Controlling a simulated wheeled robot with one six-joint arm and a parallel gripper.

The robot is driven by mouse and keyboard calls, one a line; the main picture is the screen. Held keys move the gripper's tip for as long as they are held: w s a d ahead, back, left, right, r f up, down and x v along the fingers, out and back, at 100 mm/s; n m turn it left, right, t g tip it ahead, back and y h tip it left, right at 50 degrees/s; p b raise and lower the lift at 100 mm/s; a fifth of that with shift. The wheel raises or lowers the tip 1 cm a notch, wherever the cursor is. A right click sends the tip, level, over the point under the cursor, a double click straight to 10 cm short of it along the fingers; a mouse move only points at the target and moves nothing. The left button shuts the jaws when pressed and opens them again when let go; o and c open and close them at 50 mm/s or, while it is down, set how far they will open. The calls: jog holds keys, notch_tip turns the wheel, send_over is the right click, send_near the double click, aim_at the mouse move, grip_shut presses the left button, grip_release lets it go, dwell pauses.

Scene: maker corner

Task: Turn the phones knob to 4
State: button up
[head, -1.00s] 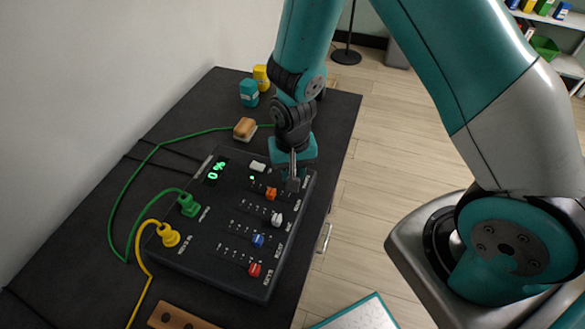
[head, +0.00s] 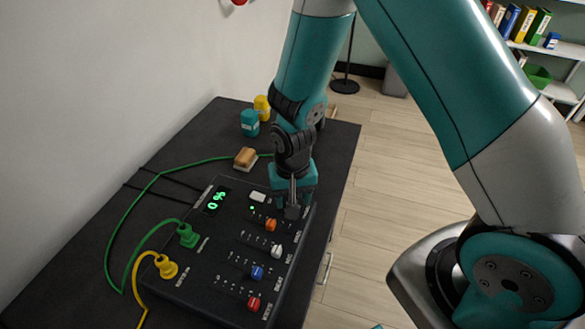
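The control panel (head: 197,275) is a black box on the dark bench, with a green display (head: 216,200) that seems to read 0%. Orange (head: 271,225), white (head: 276,251), blue (head: 257,272) and red (head: 253,303) slider caps run down its right side. My gripper (head: 291,207) points down at the panel's far right corner, beside the orange cap. Its fingertips are low at the panel surface. I cannot make out the phones knob; labels are too small to read, and the gripper covers that corner. Whether the fingers are open or shut on something is unclear.
Green (head: 188,236) and yellow (head: 167,267) plugs with cables sit on the panel's left. A wooden-topped block (head: 246,157), a teal jar (head: 249,123) and a yellow jar (head: 262,106) stand behind it. A wall borders the bench (head: 96,235) on the left; open floor lies right.

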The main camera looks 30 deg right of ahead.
notch_tip(320, 180, up, 16)
dwell(0.3)
dwell(0.3)
jog(key=s+a+r+n+y, duration=0.2)
jog(key=s+r+n, duration=0.3)
jog(key=s, duration=0.3)
jog(key=s+a+r+n+y, duration=0.2)
jog(key=s+r+n, duration=0.3)
jog(key=s, duration=0.3)
jog(key=shift+s+a+r, duration=0.3)
jog(key=shift+a+r, duration=0.1)
jog(key=shift+r, duration=0.15)
